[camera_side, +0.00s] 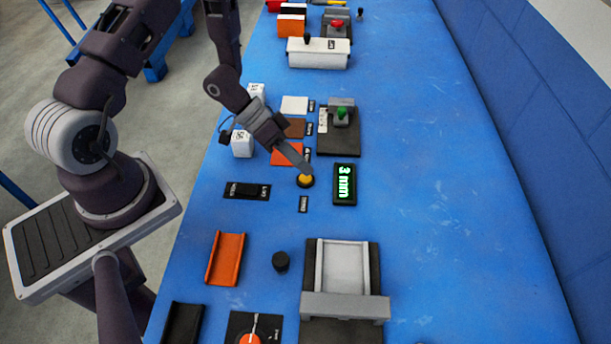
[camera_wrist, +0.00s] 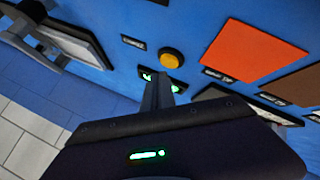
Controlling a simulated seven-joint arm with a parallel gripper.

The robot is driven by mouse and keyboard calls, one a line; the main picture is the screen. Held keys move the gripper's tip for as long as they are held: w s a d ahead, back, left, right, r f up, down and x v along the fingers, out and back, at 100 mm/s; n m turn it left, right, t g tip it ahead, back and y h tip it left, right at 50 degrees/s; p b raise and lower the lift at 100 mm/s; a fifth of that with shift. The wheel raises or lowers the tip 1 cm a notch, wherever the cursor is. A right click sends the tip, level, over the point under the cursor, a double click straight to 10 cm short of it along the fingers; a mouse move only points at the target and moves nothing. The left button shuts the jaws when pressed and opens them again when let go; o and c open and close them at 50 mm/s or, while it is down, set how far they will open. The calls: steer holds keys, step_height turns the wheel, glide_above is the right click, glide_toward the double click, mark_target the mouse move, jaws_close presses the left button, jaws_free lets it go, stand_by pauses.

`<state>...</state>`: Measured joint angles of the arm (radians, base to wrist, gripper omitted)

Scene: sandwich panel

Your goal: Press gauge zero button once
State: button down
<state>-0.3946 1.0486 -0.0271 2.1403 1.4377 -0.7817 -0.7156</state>
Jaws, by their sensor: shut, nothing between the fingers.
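The yellow round button (camera_side: 305,181) sits in a dark ring on the blue bench, and it also shows in the wrist view (camera_wrist: 171,60). Beside it is a black display (camera_side: 344,184) reading "3 mm" in green; in the wrist view my fingers partly cover it. My gripper (camera_side: 307,172) is shut and empty, pointing down with its fingertips right at the button in the side view. In the wrist view the fingertips (camera_wrist: 157,78) appear just short of the button. I cannot tell whether they touch it.
Near the button are a small label (camera_side: 303,204), a black switch plate (camera_side: 247,190) and an orange-red square (camera_side: 287,154). A green-button box (camera_side: 341,117) stands behind. A grey fixture (camera_side: 345,306), an orange channel (camera_side: 226,259) and a black knob (camera_side: 281,262) are in front. The bench's right side is clear.

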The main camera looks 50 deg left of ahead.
mark_target(301, 176)
steer(key=shift+f, duration=0.15)
stand_by(0.3)
steer(key=shift+f, duration=0.3)
steer(key=shift+f, duration=0.4)
stand_by(0.7)
steer(key=shift+r, duration=0.85)
steer(key=shift+r, duration=2.5)
